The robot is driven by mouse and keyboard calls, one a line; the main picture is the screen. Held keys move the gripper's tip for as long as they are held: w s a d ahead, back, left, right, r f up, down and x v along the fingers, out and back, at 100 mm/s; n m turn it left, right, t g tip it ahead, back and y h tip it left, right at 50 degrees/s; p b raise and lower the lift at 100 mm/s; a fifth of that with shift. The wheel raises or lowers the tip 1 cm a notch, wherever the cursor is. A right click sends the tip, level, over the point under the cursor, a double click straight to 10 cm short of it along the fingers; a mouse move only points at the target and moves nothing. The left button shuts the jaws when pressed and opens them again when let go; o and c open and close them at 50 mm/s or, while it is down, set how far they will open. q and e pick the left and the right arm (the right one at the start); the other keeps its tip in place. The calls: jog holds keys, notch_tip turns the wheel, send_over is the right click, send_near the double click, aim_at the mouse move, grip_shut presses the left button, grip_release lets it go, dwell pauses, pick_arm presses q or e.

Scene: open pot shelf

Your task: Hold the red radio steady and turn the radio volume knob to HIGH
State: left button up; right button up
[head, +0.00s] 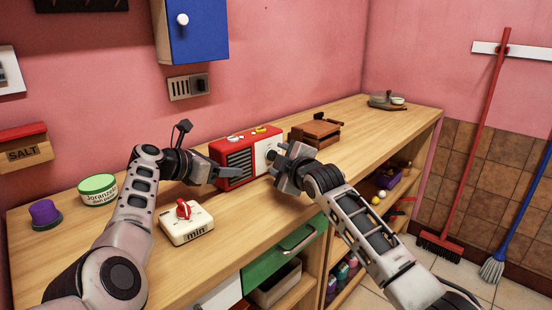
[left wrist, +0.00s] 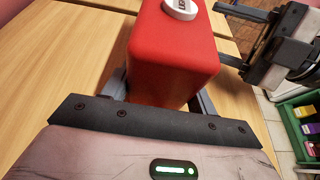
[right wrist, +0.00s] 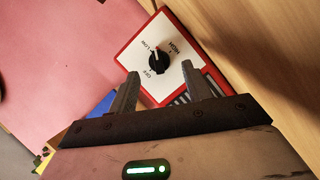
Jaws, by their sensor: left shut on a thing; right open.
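The red radio (head: 233,143) stands on the wooden counter, with a grey speaker grille and a white knob panel. My left gripper (head: 222,178) is shut on the radio's left end; in the left wrist view its fingers flank the red body (left wrist: 175,60). The black volume knob (right wrist: 159,60) sits on the white panel among the labels OFF, LOW and HIGH. Its small pointer mark looks turned to the upper side, nearer LOW than HIGH. My right gripper (right wrist: 160,72) is open, its fingertips just below and either side of the knob; contact cannot be told.
A white timer (head: 187,222) with a red knob, a green-lidded can (head: 98,190) and a purple-capped jar (head: 45,214) stand at the counter's left. A brown wooden box (head: 315,133) stands behind the right gripper. The counter's far right is mostly clear.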

jog(key=shift+x, duration=1.2)
jog(key=c, duration=1)
jog(key=shift+o, duration=0.2)
jog(key=m, duration=0.1)
jog(key=m+g, duration=0.1)
jog(key=m+g+y, duration=0.1)
jog(key=m, duration=0.1)
jog(key=shift+w+d+r, duration=0.15)
jog(key=shift+d+r, duration=0.1)
jog(key=shift+r, duration=0.05)
jog(key=m, duration=0.1)
jog(key=m+g+y, duration=0.1)
jog(key=m, duration=0.1)
jog(key=m+g+y, duration=0.1)
jog(key=shift+w+d, duration=0.2)
jog(key=shift+d, duration=0.05)
jog(key=shift+m+g, duration=0.3)
